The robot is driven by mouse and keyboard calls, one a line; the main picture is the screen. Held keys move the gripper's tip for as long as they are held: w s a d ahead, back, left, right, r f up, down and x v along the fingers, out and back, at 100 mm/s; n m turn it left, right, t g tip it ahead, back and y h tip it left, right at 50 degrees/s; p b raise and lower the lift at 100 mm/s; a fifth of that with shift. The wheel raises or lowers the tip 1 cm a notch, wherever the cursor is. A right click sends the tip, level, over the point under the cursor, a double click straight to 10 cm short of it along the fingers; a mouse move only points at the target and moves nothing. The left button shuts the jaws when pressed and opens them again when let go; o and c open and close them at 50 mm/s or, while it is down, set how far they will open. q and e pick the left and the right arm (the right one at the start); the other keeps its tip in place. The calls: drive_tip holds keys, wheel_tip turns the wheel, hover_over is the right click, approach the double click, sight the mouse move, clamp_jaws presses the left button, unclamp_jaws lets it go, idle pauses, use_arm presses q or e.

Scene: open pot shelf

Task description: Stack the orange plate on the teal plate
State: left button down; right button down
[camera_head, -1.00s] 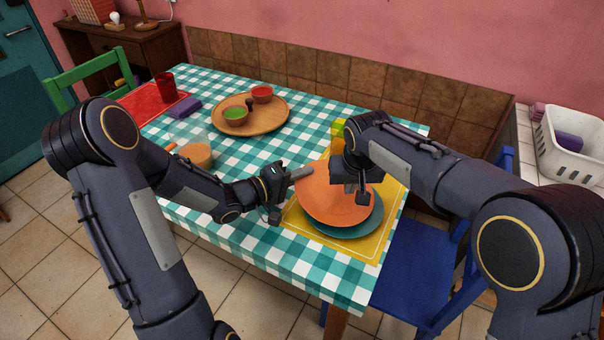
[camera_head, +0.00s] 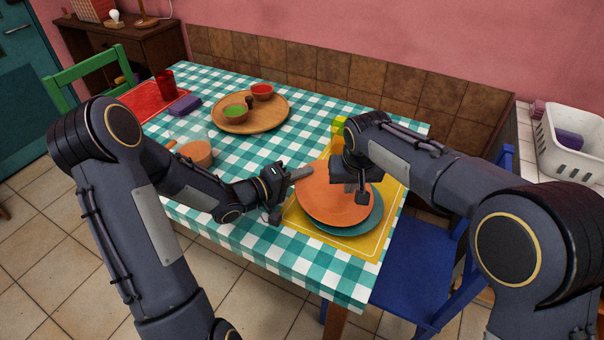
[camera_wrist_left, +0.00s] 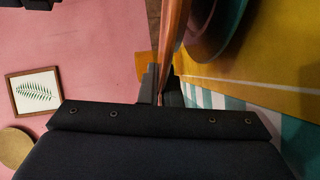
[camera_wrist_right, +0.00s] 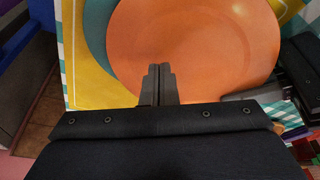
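The orange plate (camera_head: 330,200) lies over the teal plate (camera_head: 362,227) and is offset to the left, so a teal crescent shows at its right and front. My left gripper (camera_head: 289,182) is shut on the orange plate's left rim; the left wrist view shows the rim (camera_wrist_left: 176,25) edge-on between the fingers. The teal plate (camera_wrist_left: 233,30) shows beside it there. My right gripper (camera_head: 357,190) is above the orange plate's right part. In the right wrist view its fingers (camera_wrist_right: 159,72) are together in front of the orange plate (camera_wrist_right: 200,45), with nothing visible between them.
The plates are on a yellow mat (camera_head: 372,246) at the corner of the checked table (camera_head: 262,243). A wooden tray (camera_head: 275,121) with two bowls stands farther back. A yellow-green object (camera_head: 338,127) is behind the mat. A blue chair (camera_head: 410,270) stands close at the right.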

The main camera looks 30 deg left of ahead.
drive_tip(key=shift+f, duration=0.6)
use_arm(q)
drive_tip(key=c, duration=1.6)
unclamp_jaws()
drive_tip(key=shift+o, duration=0.4)
drive_tip(key=o, duration=0.6)
drive_tip(key=shift+a, duration=1.5)
drive_tip(key=shift+f, duration=0.15)
use_arm(e)
drive_tip(key=shift+f, duration=0.3)
use_arm(q)
drive_tip(key=shift+a, duration=0.15)
